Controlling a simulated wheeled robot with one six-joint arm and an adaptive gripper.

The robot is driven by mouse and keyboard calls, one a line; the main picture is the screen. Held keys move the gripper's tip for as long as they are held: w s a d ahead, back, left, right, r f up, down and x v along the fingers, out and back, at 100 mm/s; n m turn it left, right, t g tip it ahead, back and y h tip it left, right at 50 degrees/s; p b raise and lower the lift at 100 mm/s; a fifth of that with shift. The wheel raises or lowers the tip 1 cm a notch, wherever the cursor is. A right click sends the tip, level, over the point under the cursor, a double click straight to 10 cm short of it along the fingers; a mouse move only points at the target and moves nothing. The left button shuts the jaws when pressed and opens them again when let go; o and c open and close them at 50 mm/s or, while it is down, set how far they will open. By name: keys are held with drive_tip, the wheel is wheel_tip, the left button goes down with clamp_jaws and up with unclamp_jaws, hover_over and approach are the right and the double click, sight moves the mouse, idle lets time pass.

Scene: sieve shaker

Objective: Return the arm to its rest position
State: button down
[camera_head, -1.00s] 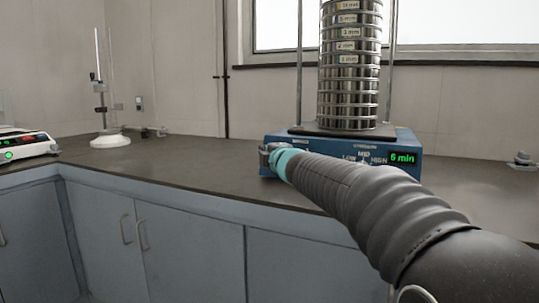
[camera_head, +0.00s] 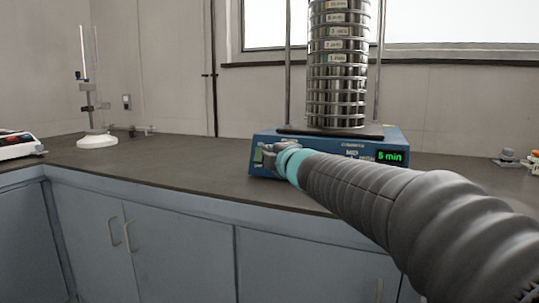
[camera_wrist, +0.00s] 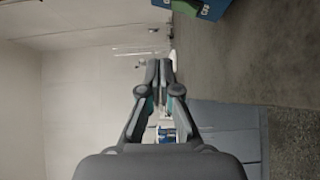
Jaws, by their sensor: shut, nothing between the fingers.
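My arm reaches in from the lower right in the head view, in a dark ribbed sleeve with a teal band at the wrist. My gripper (camera_head: 262,156) is in front of the left part of the blue sieve shaker base (camera_head: 398,141); I cannot tell whether it touches. In the wrist view my gripper (camera_wrist: 159,72) has its fingers together and empty. The shaker base shows there at the top right (camera_wrist: 212,8). A stack of metal sieves (camera_head: 338,80) stands upright on the base between two rods. My arm hides part of the front panel.
The dark bench top (camera_head: 190,172) is clear left of the shaker. A stand with a white base (camera_head: 97,140) and a white device (camera_head: 18,145) are further left. Small grey items (camera_head: 508,158) lie at the far right. Blue-grey cabinets (camera_head: 170,245) are below.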

drive_tip(key=s+d+f+m+h, duration=0.1)
drive_tip(key=s+d+m+h, duration=0.1)
drive_tip(key=d, duration=0.1)
drive_tip(key=s+d+f+m+h+p, duration=0.1)
drive_tip(key=s+d+m+h, duration=0.1)
drive_tip(key=d+m, duration=0.1)
drive_tip(key=s+d+m+h, duration=0.2)
drive_tip(key=s+d+m, duration=0.1)
drive_tip(key=d, duration=0.1)
drive_tip(key=shift+d+f+g, duration=0.3)
drive_tip(key=shift+d+f, duration=0.05)
drive_tip(key=shift+f, duration=0.05)
drive_tip(key=s+d+f+m+g+p, duration=0.1)
drive_tip(key=s+f+m, duration=0.4)
drive_tip(key=s, duration=0.5)
drive_tip(key=s+d+f+m+g+h+p, duration=0.1)
drive_tip(key=s+d+f+m+g, duration=0.2)
drive_tip(key=s+f, duration=0.6)
drive_tip(key=s+d+f+m+g, duration=0.3)
drive_tip(key=s+f+m+g, duration=0.3)
drive_tip(key=s, duration=0.6)
drive_tip(key=shift+f+m+h+p, duration=0.3)
drive_tip(key=shift+f+m+p, duration=0.1)
drive_tip(key=shift+f, duration=0.45)
